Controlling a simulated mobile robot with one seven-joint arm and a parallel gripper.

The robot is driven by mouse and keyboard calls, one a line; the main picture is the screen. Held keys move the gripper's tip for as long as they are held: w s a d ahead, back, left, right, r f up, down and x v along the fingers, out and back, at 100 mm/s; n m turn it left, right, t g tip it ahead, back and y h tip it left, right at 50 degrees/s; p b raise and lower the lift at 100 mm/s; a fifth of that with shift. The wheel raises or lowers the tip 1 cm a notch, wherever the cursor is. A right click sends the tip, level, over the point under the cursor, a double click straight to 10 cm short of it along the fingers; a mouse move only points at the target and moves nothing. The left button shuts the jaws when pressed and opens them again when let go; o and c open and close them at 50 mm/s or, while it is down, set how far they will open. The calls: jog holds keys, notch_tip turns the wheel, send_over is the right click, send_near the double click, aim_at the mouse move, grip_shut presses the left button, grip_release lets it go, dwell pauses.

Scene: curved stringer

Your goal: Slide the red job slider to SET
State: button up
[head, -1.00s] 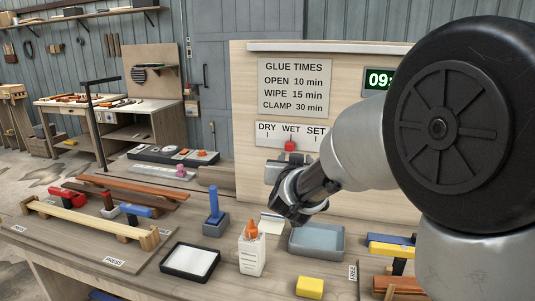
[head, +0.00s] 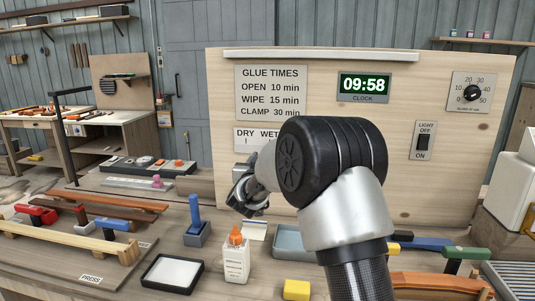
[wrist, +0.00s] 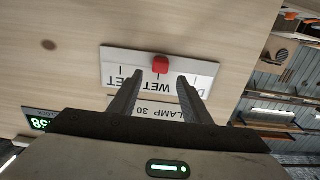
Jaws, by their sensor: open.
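The red slider (wrist: 160,64) shows in the wrist view on the white DRY/WET/SET strip (wrist: 112,60), which appears upside down there. In the head view my gripper (head: 243,200) is in front of the board's lower left, and my arm hides the slider and the SET end of the strip (head: 250,138).
The wooden board (head: 440,150) carries a clock (head: 364,87), a dial (head: 472,92) and a light switch (head: 423,140). Below stand a glue bottle (head: 236,259), a blue-handled tool (head: 195,220), a grey tray (head: 288,240) and a yellow block (head: 297,290).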

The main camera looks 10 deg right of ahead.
jog(key=x, duration=0.6)
jog(key=shift+c, duration=0.5)
grip_shut()
